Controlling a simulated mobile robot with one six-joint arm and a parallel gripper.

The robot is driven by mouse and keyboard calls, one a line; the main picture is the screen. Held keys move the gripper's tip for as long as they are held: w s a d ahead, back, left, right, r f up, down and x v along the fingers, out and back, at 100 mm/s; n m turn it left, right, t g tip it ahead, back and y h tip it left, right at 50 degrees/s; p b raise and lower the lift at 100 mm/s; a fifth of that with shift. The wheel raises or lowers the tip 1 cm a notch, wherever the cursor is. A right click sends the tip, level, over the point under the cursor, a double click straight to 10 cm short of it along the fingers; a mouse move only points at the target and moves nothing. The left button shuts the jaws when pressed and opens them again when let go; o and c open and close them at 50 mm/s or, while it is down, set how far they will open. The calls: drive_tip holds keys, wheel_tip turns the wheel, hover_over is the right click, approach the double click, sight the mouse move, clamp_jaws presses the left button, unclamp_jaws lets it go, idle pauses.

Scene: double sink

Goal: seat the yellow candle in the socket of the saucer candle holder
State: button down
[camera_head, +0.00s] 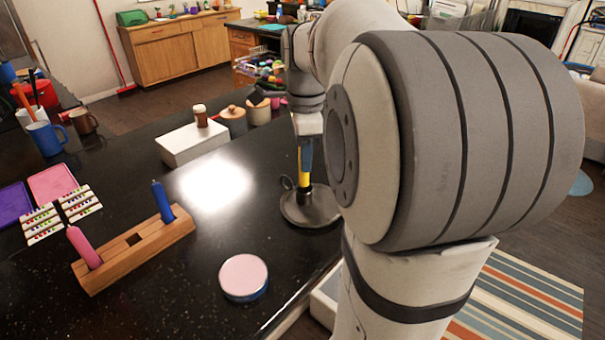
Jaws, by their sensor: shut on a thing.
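The yellow candle (304,178) is upright between the fingers of my gripper (305,160), which is shut on it. The candle's lower end meets the socket of the dark saucer candle holder (309,210). I cannot tell how deep it sits in the socket. The saucer holder rests on the black counter with its ring handle on the left. My own arm covers the right edge of the saucer and part of my gripper.
A wooden block (140,245) holds a pink candle (84,247) and a blue candle (162,200), with an empty square hole between them. A round pink-topped tin (243,277) stands in front. A white box (193,144) and jars stand behind. The counter between block and saucer is clear.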

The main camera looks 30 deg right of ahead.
sight(305, 185)
drive_tip(key=shift+s+f, duration=0.1)
drive_tip(key=shift+f, duration=1.9)
drive_tip(key=shift+f, duration=0.15)
drive_tip(key=c, duration=1.3)
unclamp_jaws()
wheel_tip(305, 185, up, 12)
drive_tip(key=shift+r, duration=0.15)
